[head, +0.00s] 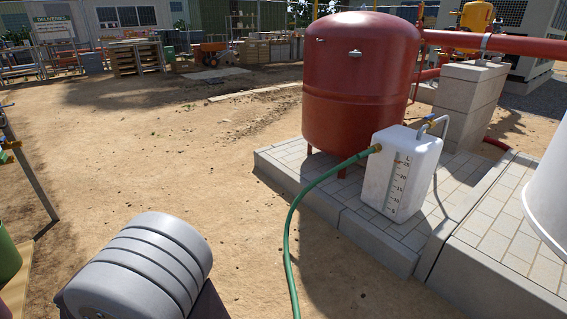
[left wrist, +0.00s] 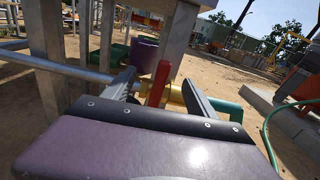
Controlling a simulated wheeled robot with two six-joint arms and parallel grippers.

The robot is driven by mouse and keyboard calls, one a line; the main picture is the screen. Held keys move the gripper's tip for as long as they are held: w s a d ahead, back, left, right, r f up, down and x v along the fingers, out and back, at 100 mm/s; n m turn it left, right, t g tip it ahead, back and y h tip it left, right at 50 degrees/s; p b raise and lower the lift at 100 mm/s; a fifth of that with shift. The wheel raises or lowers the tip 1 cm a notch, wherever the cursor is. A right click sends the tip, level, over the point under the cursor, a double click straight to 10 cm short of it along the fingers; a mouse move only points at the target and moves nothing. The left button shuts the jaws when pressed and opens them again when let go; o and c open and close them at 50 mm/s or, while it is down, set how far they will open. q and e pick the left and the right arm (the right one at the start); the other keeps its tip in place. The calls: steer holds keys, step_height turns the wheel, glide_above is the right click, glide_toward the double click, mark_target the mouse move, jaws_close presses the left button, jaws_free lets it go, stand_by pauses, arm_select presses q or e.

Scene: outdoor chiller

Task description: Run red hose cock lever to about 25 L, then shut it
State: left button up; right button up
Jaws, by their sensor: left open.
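The red lever (left wrist: 158,84) stands upright on a brass cock (left wrist: 176,94) in the left wrist view. My left gripper (left wrist: 159,80) is open, with its two fingers on either side of the lever; whether they touch it I cannot tell. A green fitting (left wrist: 226,108) lies to the right of the cock. In the head view a white container (head: 402,172) with a litre scale stands on the paved plinth. A green hose (head: 296,215) runs to its upper left side. A small reddish mark shows near the 25 line. My right gripper is not in view.
A large red tank (head: 360,85) stands behind the container on the paved plinth (head: 290,165). Red pipes (head: 500,45) and a concrete block pillar (head: 467,105) are at the right. Open sandy ground lies left of the plinth. A grey pipe (left wrist: 60,68) crosses the wrist view's left.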

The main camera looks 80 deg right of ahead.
arm_select(q)
steer(key=v, duration=0.6)
steer(key=shift+p, duration=0.4)
steer(key=shift+s+a, duration=0.1)
